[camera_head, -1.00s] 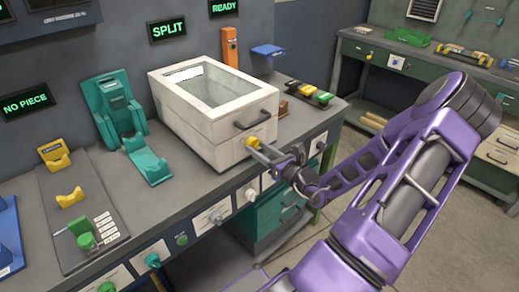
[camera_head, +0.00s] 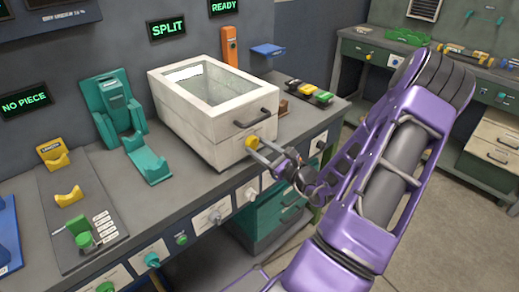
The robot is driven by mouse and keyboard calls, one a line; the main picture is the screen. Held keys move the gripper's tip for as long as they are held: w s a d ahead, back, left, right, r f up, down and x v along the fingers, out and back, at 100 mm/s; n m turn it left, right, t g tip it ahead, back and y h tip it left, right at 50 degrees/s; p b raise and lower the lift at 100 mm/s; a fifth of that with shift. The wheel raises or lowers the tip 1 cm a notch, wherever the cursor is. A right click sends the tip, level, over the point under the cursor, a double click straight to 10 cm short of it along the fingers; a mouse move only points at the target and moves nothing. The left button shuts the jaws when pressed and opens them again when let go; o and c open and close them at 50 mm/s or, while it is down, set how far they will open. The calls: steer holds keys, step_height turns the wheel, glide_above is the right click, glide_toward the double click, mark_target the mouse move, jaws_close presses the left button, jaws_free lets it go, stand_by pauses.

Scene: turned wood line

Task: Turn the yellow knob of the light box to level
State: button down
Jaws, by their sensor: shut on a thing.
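The light box (camera_head: 225,133) is a white box with a glass top and a dark handle on its front, standing on the grey bench. Its yellow knob (camera_head: 251,142) is on the lower front face. My gripper (camera_head: 258,146) reaches the knob from the front right, and its fingers are shut on it. The fingers partly cover the knob, and its turn angle is too small to read.
A teal stand (camera_head: 128,130) is left of the box. Yellow cradles (camera_head: 54,154) and a green clamp (camera_head: 80,229) stand on a grey plate further left. Knobs line the bench's front edge below my gripper.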

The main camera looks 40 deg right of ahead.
steer(key=n+b, duration=0.2)
steer(key=n, duration=0.2)
steer(key=shift+f+b, duration=0.1)
steer(key=shift+b, duration=0.3)
steer(key=shift+n+b, duration=0.5)
steer(key=shift+n, duration=0.2)
steer(key=shift+c, duration=1.5)
jaws_free()
steer(key=shift+s, duration=0.1)
steer(key=s+d, duration=0.1)
steer(key=s, duration=1.6)
steer(key=shift+d, duration=0.2)
